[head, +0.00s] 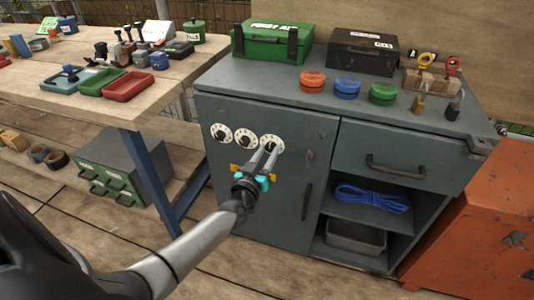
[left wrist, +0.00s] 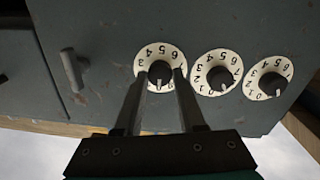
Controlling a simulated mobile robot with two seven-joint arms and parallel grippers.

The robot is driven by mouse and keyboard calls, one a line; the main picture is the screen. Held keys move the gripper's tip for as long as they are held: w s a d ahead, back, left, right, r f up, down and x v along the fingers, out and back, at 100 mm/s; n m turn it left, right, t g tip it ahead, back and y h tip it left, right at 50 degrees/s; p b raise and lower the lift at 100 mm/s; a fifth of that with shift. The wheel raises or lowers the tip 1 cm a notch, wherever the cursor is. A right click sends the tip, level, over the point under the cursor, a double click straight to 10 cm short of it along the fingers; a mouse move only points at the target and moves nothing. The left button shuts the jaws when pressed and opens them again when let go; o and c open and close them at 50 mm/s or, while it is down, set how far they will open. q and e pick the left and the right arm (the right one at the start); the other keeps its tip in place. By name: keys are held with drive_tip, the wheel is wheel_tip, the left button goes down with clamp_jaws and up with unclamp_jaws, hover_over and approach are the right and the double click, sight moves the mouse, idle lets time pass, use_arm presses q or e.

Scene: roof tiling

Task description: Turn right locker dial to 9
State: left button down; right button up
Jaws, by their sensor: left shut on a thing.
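The right locker dial (head: 270,144) is a white disc with a black knob on the grey locker door (head: 288,200). My left gripper (head: 271,149) has its two fingers at this dial. In the left wrist view, seen upside down, the same dial (left wrist: 159,54) is leftmost. The fingertips of my left gripper (left wrist: 161,75) straddle its black knob, shut on it. Digits around 3 to 6 show above the knob; the fingers hide others. The white pointer mark points down in that view; its exact number cannot be read. My right gripper is not in view.
The middle dial (head: 244,138) and left dial (head: 221,133) sit close beside it. A door handle (head: 307,201) is to the right, with open shelves beyond. A workbench (head: 150,97) with trays stands left. Green and black boxes are on the cabinet top.

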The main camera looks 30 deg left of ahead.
use_arm(q)
drive_tip(key=shift+n, duration=0.4)
drive_tip(key=n, duration=0.2)
drive_tip(key=shift+n, duration=0.3)
drive_tip(key=n, duration=0.2)
drive_tip(key=shift+n, duration=0.7)
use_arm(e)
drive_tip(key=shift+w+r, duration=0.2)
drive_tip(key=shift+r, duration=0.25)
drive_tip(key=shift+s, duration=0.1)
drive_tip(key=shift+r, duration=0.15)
use_arm(q)
drive_tip(key=c, duration=0.5)
unclamp_jaws()
